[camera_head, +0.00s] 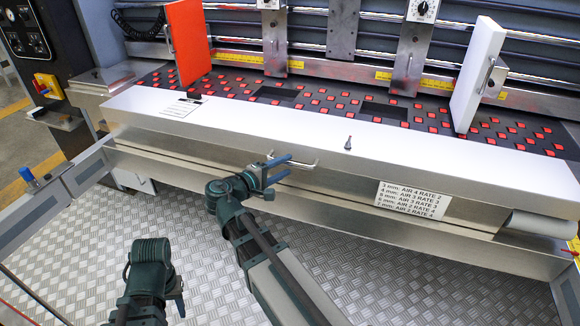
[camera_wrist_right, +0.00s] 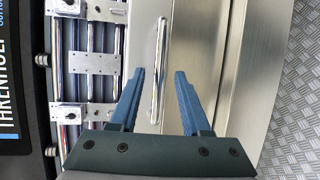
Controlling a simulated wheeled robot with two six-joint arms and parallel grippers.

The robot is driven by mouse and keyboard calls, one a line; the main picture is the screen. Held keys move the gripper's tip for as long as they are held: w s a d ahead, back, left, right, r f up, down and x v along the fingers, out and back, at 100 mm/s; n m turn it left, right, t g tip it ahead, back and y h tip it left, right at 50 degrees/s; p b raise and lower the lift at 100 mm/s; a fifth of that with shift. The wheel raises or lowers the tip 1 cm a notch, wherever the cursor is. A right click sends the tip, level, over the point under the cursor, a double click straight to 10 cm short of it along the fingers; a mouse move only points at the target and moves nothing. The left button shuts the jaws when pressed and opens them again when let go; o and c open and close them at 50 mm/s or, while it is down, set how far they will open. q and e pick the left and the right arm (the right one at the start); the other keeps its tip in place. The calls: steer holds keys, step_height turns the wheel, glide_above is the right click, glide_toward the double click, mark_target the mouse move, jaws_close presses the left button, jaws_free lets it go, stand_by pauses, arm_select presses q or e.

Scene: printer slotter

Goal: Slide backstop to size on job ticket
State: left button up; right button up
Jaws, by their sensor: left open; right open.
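A red upright plate (camera_head: 187,40) stands at the left of the feed bed, with a small handle on its side. A white upright plate (camera_head: 478,75) with a handle stands at the right. Yellow ruler strips (camera_head: 240,58) run behind them. A printed paper (camera_head: 182,108) lies on the bed's front ledge; its text is too small to read. My right gripper (camera_head: 283,170) is open and empty in front of the machine, beside a metal handle (camera_head: 300,163). In the right wrist view a metal bar handle (camera_wrist_right: 159,60) shows between the open fingers (camera_wrist_right: 160,88). My left gripper (camera_head: 178,296) is low at the left, mostly hidden.
A white label (camera_head: 409,199) listing air rates by millimetres is on the machine's front. Grey frame rails (camera_head: 30,222) flank the patterned metal floor (camera_head: 205,260). Dials (camera_head: 422,9) sit on the brackets behind.

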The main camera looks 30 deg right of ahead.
mark_target(290, 164)
steer(key=shift+x, duration=1.5)
jaws_close()
stand_by(0.4)
